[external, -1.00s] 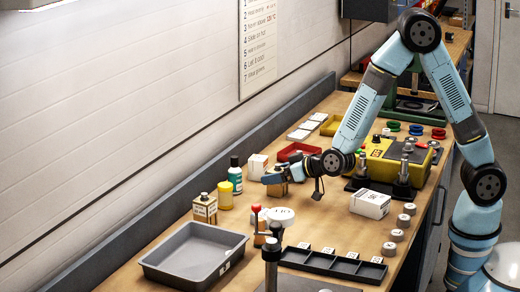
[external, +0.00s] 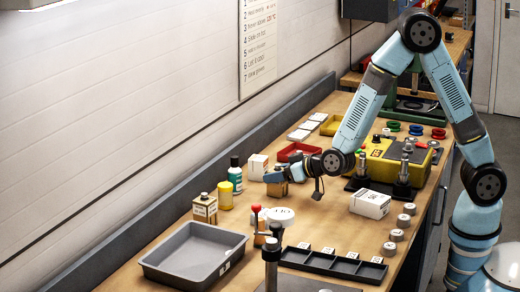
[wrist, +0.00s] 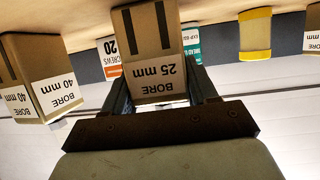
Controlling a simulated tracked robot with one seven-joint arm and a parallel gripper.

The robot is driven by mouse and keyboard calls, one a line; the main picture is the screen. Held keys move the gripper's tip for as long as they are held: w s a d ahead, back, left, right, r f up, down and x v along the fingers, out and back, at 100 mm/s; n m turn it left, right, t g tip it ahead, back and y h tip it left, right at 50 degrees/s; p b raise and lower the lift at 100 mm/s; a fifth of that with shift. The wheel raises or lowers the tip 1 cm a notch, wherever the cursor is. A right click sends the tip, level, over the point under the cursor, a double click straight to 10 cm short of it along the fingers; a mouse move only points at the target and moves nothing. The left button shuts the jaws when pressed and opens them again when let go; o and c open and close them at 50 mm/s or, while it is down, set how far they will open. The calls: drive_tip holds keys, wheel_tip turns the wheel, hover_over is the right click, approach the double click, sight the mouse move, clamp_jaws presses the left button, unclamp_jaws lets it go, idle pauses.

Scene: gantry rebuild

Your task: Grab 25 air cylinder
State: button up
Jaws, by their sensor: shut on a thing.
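A brown carton labelled "BORE 25 mm" (wrist: 152,50) stands between the two fingers of my gripper (wrist: 163,88) in the wrist view, its label upside down. My gripper also shows in the external view (external: 274,178), shut on the carton (external: 277,189) low over the bench. The fingers lie along the carton's two sides. A carton labelled "BORE 40 mm" (wrist: 38,82) stands apart from it at the left of the wrist view. I cannot tell whether the held carton touches the bench.
A green bottle (external: 235,174), a yellow jar (external: 225,196), a white box (external: 258,166) and another brown carton (external: 204,209) stand close by. A red bin (external: 298,151) lies behind. A grey tray (external: 165,262) and a dark sectioned rack (external: 330,264) lie in front.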

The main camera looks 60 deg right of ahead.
sight(278, 165)
drive_tip(key=shift+r, duration=0.1)
drive_tip(key=shift+r, duration=0.5)
wheel_tip(278, 165, up, 2)
drive_tip(key=shift+s+r, duration=0.1)
drive_tip(key=shift+r, duration=0.15)
drive_tip(key=s+d+r, duration=0.2)
drive_tip(key=s+r, duration=0.7)
drive_tip(key=s, duration=0.4)
drive_tip(key=shift+s+d+r, duration=0.2)
drive_tip(key=shift+s+d, duration=0.1)
